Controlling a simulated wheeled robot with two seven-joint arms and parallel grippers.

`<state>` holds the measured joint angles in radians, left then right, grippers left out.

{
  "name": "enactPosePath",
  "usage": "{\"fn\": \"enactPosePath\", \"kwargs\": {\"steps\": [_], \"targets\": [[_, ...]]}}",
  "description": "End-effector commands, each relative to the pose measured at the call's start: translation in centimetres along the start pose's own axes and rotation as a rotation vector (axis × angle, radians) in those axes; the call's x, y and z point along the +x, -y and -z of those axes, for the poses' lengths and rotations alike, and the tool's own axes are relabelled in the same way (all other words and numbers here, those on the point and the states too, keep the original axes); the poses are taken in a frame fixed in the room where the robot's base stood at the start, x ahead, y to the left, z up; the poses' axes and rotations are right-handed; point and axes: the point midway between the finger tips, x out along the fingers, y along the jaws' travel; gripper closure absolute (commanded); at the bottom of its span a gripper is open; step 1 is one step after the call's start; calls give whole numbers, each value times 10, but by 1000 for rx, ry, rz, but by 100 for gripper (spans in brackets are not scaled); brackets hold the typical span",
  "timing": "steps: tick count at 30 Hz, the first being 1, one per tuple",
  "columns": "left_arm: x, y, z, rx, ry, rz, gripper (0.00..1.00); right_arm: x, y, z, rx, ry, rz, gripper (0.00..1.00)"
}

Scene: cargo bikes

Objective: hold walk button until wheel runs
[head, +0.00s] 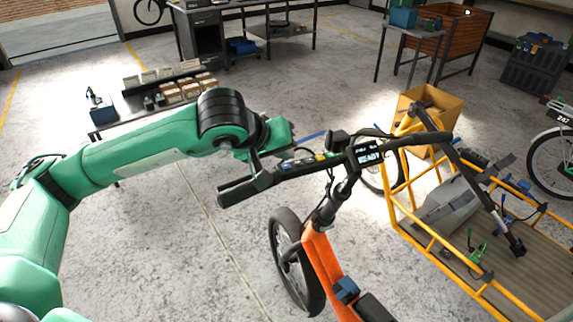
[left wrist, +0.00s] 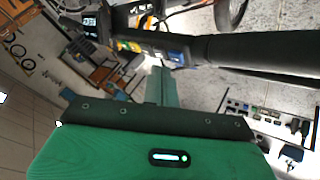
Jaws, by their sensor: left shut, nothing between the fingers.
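An orange bike (head: 322,262) stands in front of me with a black handlebar (head: 411,140). Its display (head: 369,157) reads "READY". My left gripper (head: 283,147) is shut and empty, close to the pod. Its green fingers (left wrist: 162,80) point at the blue button end of the pod; I cannot tell whether they touch it. A bike wheel (head: 290,262) stands below the handlebar; no motion can be judged. My right gripper is not in view.
A yellow-framed cargo bike (head: 400,208) stands close on the right. A cardboard box (head: 440,108) is behind it. A bench with small boxes (head: 182,93) stands behind my left arm.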

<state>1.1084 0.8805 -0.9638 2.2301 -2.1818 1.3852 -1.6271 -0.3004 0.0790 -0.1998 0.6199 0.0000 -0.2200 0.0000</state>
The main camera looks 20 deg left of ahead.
Motion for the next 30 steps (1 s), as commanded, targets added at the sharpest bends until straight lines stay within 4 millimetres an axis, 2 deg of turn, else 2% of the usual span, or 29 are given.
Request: {"fn": "enactPosePath", "kwargs": {"steps": [24, 30], "targets": [[0, 0, 0, 0, 0, 0, 100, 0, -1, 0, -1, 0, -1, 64], [2, 2, -2, 0, 0, 0, 100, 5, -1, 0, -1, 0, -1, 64]]}}
